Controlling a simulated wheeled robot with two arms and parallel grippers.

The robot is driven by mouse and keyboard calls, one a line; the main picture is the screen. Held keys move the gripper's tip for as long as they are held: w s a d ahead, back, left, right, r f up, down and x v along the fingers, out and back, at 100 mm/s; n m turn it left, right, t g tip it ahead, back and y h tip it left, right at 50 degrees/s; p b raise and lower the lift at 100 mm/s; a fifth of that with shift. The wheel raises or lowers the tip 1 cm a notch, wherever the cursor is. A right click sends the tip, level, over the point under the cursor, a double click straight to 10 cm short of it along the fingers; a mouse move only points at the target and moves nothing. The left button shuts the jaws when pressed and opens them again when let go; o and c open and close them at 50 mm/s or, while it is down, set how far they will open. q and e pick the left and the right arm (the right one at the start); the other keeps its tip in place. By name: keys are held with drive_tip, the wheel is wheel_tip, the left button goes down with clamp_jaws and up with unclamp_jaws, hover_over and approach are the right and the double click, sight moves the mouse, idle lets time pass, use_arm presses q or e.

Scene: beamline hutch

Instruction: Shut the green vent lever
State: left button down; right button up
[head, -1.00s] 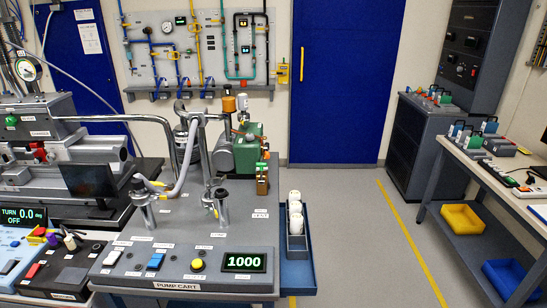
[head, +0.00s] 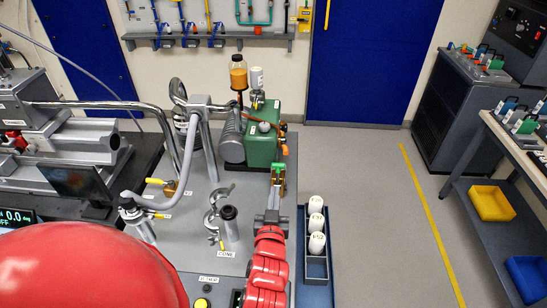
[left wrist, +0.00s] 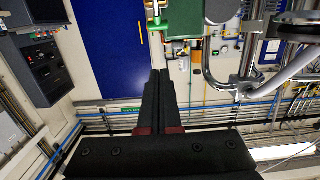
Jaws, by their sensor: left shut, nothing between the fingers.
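The green vent lever (head: 278,171) sits on a small brass valve at the right side of the pump cart, in front of the green pump (head: 263,136). My left gripper (head: 273,196) reaches forward from my red arm, with its tips just in front of the valve in the head view. In the left wrist view the two black fingers (left wrist: 160,73) are shut together and empty. A green lever part (left wrist: 156,27) shows just beyond and above their tips there; I see a gap but cannot judge its depth. My right gripper is not in view.
A blue tray (head: 312,272) with white containers stands right of my gripper. Open floor lies farther right.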

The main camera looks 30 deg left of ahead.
use_arm(q)
drive_tip(key=p, duration=0.4)
approach(278, 165)
wheel_tip(278, 165, up, 4)
drive_tip(key=w+a, duration=0.2)
drive_tip(key=w, duration=0.1)
drive_tip(key=shift+w+a+f+p, duration=0.2)
drive_tip(key=shift+w+f, duration=0.35)
drive_tip(key=shift+f, duration=0.3)
drive_tip(key=shift+w+a+f+p, duration=0.15)
drive_tip(key=shift+w+f, duration=0.35)
drive_tip(key=shift+f, duration=0.3)
drive_tip(key=shift+w+a+f+b, duration=0.2)
drive_tip(key=shift+w+f+b, duration=0.15)
drive_tip(key=shift+b, duration=0.8)
drive_tip(key=shift+w+g, duration=0.2)
drive_tip(key=shift+g, duration=0.2)
drive_tip(key=shift+r+g+h, duration=0.2)
drive_tip(key=shift+g+h, duration=0.1)
drive_tip(key=shift+h, duration=0.1)
drive_tip(key=shift+f, duration=0.25)
